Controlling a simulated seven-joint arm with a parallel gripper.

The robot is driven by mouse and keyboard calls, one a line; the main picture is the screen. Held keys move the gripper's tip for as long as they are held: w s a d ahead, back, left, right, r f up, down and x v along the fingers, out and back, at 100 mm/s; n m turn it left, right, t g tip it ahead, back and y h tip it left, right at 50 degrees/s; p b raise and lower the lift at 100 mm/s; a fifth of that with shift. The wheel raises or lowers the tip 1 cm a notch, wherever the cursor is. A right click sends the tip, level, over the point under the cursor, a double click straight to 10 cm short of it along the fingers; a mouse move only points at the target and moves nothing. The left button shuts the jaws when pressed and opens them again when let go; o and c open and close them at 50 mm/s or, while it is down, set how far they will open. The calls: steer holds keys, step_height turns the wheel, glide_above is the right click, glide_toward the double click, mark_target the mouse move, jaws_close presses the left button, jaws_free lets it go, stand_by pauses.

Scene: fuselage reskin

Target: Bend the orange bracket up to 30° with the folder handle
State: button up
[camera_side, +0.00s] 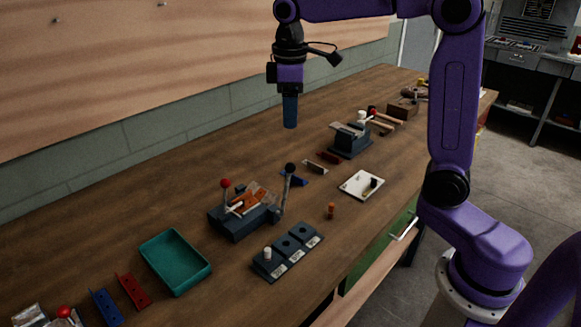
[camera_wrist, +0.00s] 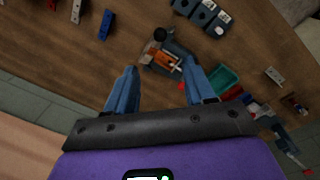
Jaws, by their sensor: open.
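The bending folder (camera_side: 230,226) stands on the bench left of centre in the side view; its blue-grey body also shows between my fingers in the wrist view. The orange bracket (camera_side: 252,199) lies in the folder, and its orange face shows in the wrist view (camera_wrist: 163,59). Its bend angle is too small to read. A grey lever with a black knob (camera_side: 290,168) rises at the folder's right end; the knob also shows in the wrist view (camera_wrist: 160,34). A shorter lever carries a red knob (camera_side: 226,184). My gripper (camera_side: 290,124) is open and empty, high above the bench behind the folder.
A teal tray (camera_side: 176,263), red bracket (camera_side: 132,291) and blue bracket (camera_side: 105,306) lie left of the folder. A dark block with labelled stations (camera_side: 288,252) sits in front. A white plate (camera_side: 361,185) and a vise (camera_side: 350,139) stand right. The wall runs behind.

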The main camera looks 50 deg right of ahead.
mark_target(291, 163)
steer(key=f, duration=1.5)
steer(key=shift+w+d+f, duration=0.3)
steer(key=shift+d, duration=0.1)
jaws_close()
